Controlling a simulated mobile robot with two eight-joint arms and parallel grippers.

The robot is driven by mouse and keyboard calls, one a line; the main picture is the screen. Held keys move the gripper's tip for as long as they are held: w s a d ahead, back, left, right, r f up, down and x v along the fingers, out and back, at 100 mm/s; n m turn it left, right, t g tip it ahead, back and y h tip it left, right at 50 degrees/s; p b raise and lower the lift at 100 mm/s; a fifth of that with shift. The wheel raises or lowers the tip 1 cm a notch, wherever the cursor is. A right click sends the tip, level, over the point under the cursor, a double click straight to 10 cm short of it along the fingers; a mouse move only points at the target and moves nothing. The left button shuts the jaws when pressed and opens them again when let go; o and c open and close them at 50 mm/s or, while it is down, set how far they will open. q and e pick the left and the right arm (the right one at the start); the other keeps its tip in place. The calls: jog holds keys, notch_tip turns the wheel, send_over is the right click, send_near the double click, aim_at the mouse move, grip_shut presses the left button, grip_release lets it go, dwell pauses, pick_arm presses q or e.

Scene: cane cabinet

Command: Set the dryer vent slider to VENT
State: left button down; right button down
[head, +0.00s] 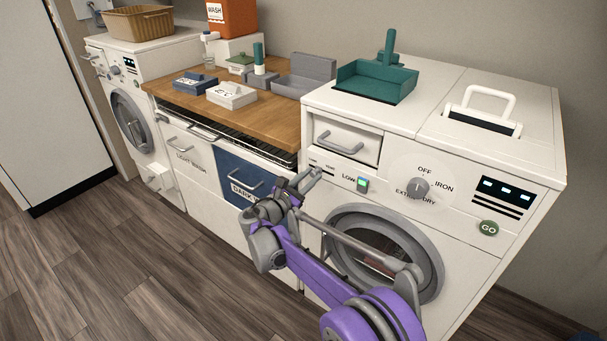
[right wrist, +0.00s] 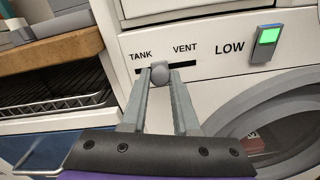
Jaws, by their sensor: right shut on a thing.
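The vent slider is a grey rounded knob (right wrist: 159,71) in a dark horizontal slot on the white dryer (head: 455,225). The TANK label (right wrist: 140,55) is above the slot's left end and the VENT label (right wrist: 185,48) above its right part. The knob sits near the middle of the slot, slightly toward TANK, with dark slot visible on both sides. My right gripper (right wrist: 158,78) is shut on the knob, its two grey fingers reaching up from below. In the head view my right gripper (head: 312,178) covers most of the slider. My left gripper is out of view.
A LOW switch with a lit green face (right wrist: 267,37) is right of the slot. The round dryer door (head: 430,262) is below, and a drawer (head: 345,140) above. The dial (head: 417,189) is further right. A wooden counter with a wire rack (right wrist: 55,103) adjoins on the left.

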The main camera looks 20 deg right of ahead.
aim_at(331, 175)
jog(key=s+d, duration=0.2)
jog(key=shift+s, duration=0.4)
jog(key=shift+s+d, duration=0.2)
jog(key=shift+s, duration=0.05)
jog(key=shift+f, duration=0.1)
jog(key=c, duration=0.7)
grip_release()
jog(key=shift+s+d, duration=0.1)
jog(key=shift+o, duration=0.2)
jog(key=p+v, duration=0.1)
jog(key=v, duration=0.9)
jog(key=shift+s+a+p, duration=0.25)
jog(key=shift+a+p, duration=0.1)
